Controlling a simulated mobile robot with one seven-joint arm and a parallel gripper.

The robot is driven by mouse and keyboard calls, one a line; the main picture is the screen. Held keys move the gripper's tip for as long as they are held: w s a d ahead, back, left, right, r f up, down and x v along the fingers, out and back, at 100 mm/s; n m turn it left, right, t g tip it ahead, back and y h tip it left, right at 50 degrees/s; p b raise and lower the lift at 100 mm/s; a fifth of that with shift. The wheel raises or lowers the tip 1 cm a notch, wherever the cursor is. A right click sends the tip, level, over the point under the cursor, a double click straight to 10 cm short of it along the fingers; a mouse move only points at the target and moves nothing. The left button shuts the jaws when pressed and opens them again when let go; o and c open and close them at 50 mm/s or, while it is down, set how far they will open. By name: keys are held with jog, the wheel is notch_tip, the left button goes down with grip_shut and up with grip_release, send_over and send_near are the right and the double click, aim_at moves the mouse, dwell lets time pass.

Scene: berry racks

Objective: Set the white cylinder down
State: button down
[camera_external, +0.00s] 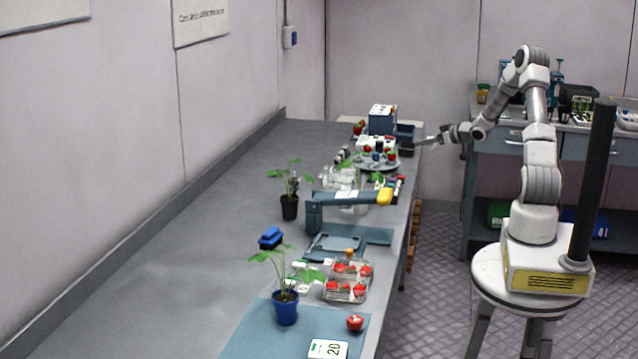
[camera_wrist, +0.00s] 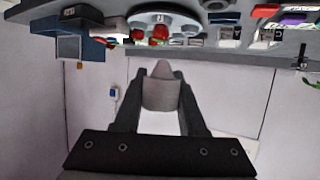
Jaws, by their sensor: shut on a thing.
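My gripper (camera_external: 428,143) reaches in from the right at the far end of the long bench (camera_external: 200,250). In the wrist view my gripper (camera_wrist: 160,88) is shut on the white cylinder (camera_wrist: 161,96), which looks pale grey with a rounded, narrower tip. The cylinder sits between both fingers, and wall shows behind it, so it appears held clear of the bench. In the external view I cannot make the cylinder out. The bench surface fills the top of the wrist view, which looks upside down.
Close to my gripper are a round grey plate (camera_external: 377,166) with red berries, a blue-and-white box (camera_external: 382,119) and a dark blue bin (camera_external: 404,131). A blue stand with a yellow-ended arm (camera_external: 345,197) is nearer. The bench's left side is mostly clear.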

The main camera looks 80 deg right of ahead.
jog(key=w+a+f+b, duration=0.1)
jog(key=w+f, duration=0.1)
jog(key=w, duration=0.1)
jog(key=w+f, duration=0.2)
jog(key=w, duration=0.2)
jog(key=w+a+f+b, duration=0.1)
jog(key=w+f, duration=0.2)
jog(key=w, duration=0.1)
jog(key=shift+w+a+f+b, duration=0.1)
jog(key=shift+w+a+b, duration=0.1)
jog(key=shift+a+b, duration=0.15)
jog(key=shift+f, duration=1.7)
jog(key=shift+f+b, duration=0.1)
jog(key=shift+b, duration=0.2)
jog(key=shift+f, duration=0.15)
jog(key=shift+c, duration=2.4)
grip_release()
jog(key=p+v, duration=0.1)
jog(key=v, duration=1.5)
jog(key=shift+r, duration=0.45)
jog(key=shift+s+a+r+p, duration=0.2)
jog(key=shift+s+a+p, duration=0.15)
jog(key=shift+a, duration=0.1)
jog(key=shift+c, duration=1)
